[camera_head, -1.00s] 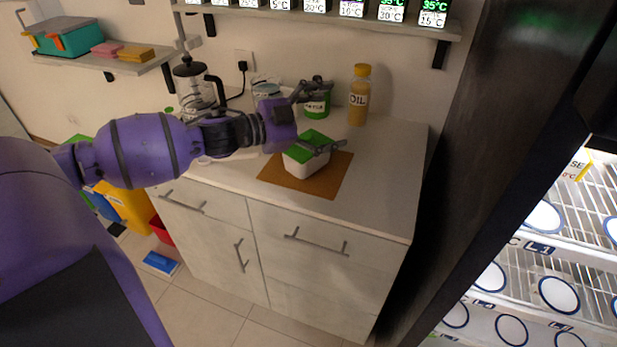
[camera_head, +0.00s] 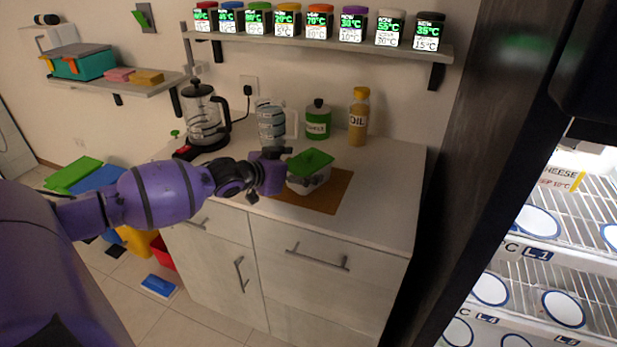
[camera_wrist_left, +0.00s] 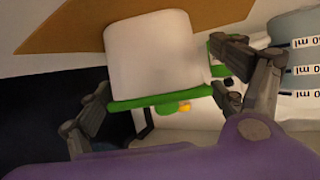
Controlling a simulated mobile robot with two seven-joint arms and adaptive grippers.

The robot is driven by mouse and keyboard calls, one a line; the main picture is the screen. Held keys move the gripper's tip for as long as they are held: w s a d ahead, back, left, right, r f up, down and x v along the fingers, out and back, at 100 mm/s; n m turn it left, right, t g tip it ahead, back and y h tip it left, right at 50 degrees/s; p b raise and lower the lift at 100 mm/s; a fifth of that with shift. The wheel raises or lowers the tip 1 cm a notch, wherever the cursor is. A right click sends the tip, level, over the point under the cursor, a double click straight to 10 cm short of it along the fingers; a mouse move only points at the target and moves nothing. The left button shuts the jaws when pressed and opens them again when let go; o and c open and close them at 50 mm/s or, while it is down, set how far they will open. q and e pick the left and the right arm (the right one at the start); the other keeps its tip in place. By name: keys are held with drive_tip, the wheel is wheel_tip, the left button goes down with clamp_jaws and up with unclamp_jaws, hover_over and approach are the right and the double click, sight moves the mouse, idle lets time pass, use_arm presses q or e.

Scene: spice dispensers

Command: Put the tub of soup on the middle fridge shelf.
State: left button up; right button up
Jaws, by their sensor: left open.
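The tub (camera_head: 305,187) is white with a green lid (camera_head: 311,162) and stands on a brown board on the counter. In the left wrist view the white tub (camera_wrist_left: 150,60) sits between the two fingers. My left gripper (camera_head: 292,170) is at the tub, its fingers open to either side of it; it also shows in the left wrist view (camera_wrist_left: 160,98). Its fingers partly hide the tub in the head view, and contact is not clear. The fridge (camera_head: 560,240) is at the right, with its lit wire shelves (camera_head: 585,205) showing. My right gripper is not in view.
A spice shelf (camera_head: 330,42) hangs above. The counter's right side is clear. A dark fridge side (camera_head: 470,150) borders it.

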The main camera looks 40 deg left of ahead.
use_arm(q)
drive_tip(key=shift+x, duration=1.6)
drive_tip(key=shift+f, duration=0.1)
drive_tip(key=shift+s, duration=0.1)
drive_tip(key=c, duration=1.7)
drive_tip(key=shift+r, duration=0.25)
